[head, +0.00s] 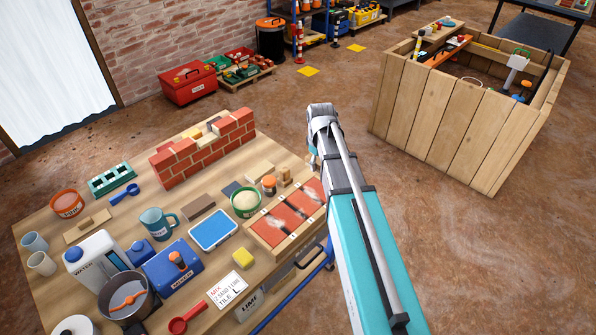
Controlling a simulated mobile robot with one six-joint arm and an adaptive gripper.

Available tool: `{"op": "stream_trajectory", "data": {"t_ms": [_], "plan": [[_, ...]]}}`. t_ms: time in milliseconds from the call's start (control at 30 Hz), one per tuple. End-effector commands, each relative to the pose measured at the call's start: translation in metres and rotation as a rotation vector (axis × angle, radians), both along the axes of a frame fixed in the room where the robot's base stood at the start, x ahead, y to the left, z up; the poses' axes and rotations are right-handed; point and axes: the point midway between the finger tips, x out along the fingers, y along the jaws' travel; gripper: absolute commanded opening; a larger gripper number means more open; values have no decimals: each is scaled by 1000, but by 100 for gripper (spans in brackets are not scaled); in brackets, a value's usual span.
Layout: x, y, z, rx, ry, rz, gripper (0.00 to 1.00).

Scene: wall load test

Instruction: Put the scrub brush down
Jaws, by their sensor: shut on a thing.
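My arm reaches up the middle of the head view, from the bottom edge to a grey joint beside the table's right side. My gripper does not show; the arm hides what lies behind it. I cannot make out a scrub brush anywhere in this view. The wooden table (40,222) fills the lower left. Near the arm it bears a wooden tray with red tiles (272,226), a green-rimmed bowl (246,203), an orange-lidded jar (268,185) and a blue-edged pad (213,230).
A small brick wall (205,150) stands at the table's back. A large wooden crate (440,125) stands right on the floor. Bare floor lies between.

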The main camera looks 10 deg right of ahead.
Motion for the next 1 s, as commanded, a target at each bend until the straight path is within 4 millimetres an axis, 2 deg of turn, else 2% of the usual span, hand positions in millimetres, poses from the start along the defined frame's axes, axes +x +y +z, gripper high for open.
{"op": "stream_trajectory", "data": {"t_ms": [167,533,1000], "plan": [[-1,9,-1,0,0,6,14],[-15,54,-5,1,-1,-15,14],[-12,58,-7,1,-1,-18,14]]}}
